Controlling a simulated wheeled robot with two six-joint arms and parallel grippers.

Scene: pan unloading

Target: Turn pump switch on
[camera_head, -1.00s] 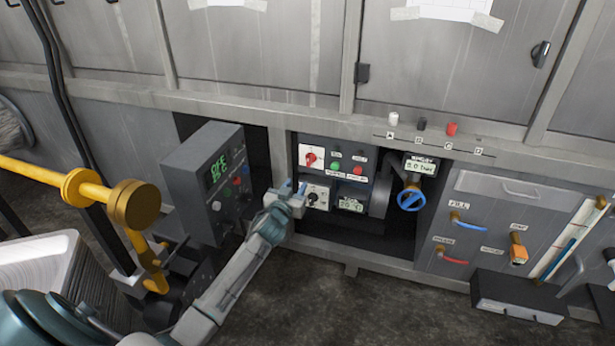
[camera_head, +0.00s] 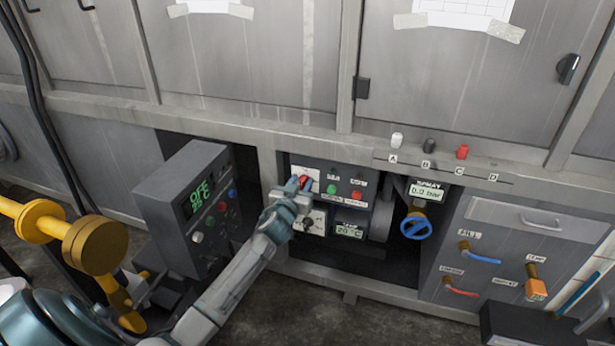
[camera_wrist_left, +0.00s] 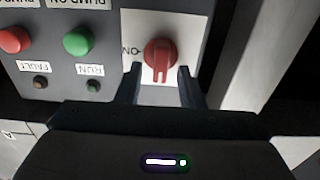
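A red rotary switch (camera_head: 304,182) sits on a white plate in the upper left of the control panel. It also shows as a red knob (camera_wrist_left: 160,53) in the left wrist view, with an upside-down "ON" label to its left. My left gripper (camera_head: 298,182) is at this switch. In the left wrist view the gripper (camera_wrist_left: 160,82) is open, its two fingers apart near the knob's lower end. Whether they touch it I cannot tell. The green button (camera_wrist_left: 78,41) has an upside-down "PUMP ON" label. My right gripper is not in view.
A red button (camera_head: 357,195) sits right of the green one. A grey box with a green "OFF" display (camera_head: 200,195) stands left of my forearm. A blue valve wheel (camera_head: 416,228) is right of the panel, under a display reading 0.0 bar.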

